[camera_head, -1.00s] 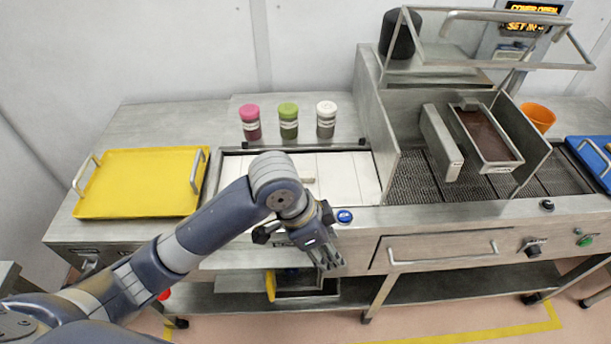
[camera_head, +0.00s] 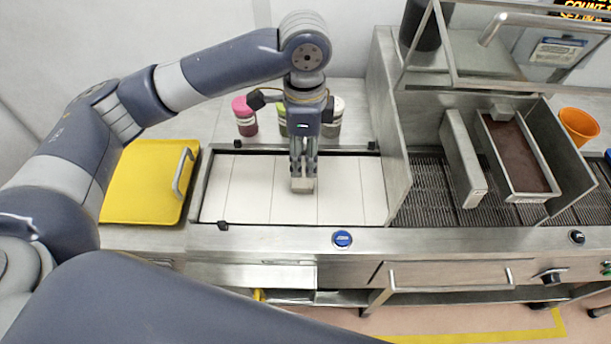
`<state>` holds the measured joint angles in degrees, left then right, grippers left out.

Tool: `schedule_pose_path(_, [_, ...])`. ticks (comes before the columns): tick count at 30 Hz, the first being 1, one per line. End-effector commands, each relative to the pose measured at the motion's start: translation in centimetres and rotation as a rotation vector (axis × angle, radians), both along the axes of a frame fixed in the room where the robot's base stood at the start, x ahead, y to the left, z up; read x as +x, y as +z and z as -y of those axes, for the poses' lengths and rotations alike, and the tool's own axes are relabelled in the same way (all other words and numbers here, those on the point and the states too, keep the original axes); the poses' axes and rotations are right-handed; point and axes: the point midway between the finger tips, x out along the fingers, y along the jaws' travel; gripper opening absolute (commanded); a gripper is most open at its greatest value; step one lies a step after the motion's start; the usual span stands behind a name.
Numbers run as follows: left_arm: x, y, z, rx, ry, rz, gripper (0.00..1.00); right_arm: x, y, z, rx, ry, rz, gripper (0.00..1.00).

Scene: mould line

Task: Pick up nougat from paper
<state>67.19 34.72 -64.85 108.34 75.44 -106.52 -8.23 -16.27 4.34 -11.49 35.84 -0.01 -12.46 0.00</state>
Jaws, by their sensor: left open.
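White paper (camera_head: 246,192) lies in panels in a long steel-framed recess in the bench, left of the steel guard. My left gripper (camera_head: 303,180) points straight down over the middle of the paper, fingers open. A small beige block, the nougat (camera_head: 303,186), shows at the fingertips, partly covered by them. I cannot tell whether the fingers touch it. It appears to rest on the paper. My right gripper is not in view.
Shaker jars stand behind the paper: a pink-lidded one (camera_head: 245,118), a green one and a white one, partly behind my gripper. A yellow tray (camera_head: 140,185) lies left. A chocolate-filled trough (camera_head: 517,160) stands right beyond the steel guard. A blue button (camera_head: 342,238) is in front.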

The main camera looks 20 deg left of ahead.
Motion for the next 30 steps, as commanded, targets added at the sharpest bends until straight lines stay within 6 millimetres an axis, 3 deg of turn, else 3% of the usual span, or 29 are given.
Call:
schedule_pose_path(3, [-0.1, -1.9, 0.0, 0.001, 0.0, -0.003, 0.44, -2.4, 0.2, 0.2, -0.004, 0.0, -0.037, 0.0])
schedule_pose_path(8, [-0.1, -3.4, 0.0, 0.0, -0.001, -0.001, 0.44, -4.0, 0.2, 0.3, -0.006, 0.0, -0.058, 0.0])
schedule_pose_path(11, [-0.1, -4.1, 0.1, 0.0, -0.001, -0.001, 0.44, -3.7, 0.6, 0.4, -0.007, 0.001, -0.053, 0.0])
schedule_pose_path(20, [-0.2, -8.2, 0.3, 0.0, -0.001, 0.0, 0.44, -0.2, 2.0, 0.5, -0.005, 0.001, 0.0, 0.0])
schedule_pose_path(29, [-0.2, -8.8, 0.3, -0.001, -0.002, 0.002, 0.44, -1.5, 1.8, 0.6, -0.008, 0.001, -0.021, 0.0])
schedule_pose_path(30, [-0.2, -8.8, 0.3, -0.001, -0.002, 0.002, 0.35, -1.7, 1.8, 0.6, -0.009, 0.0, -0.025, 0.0])
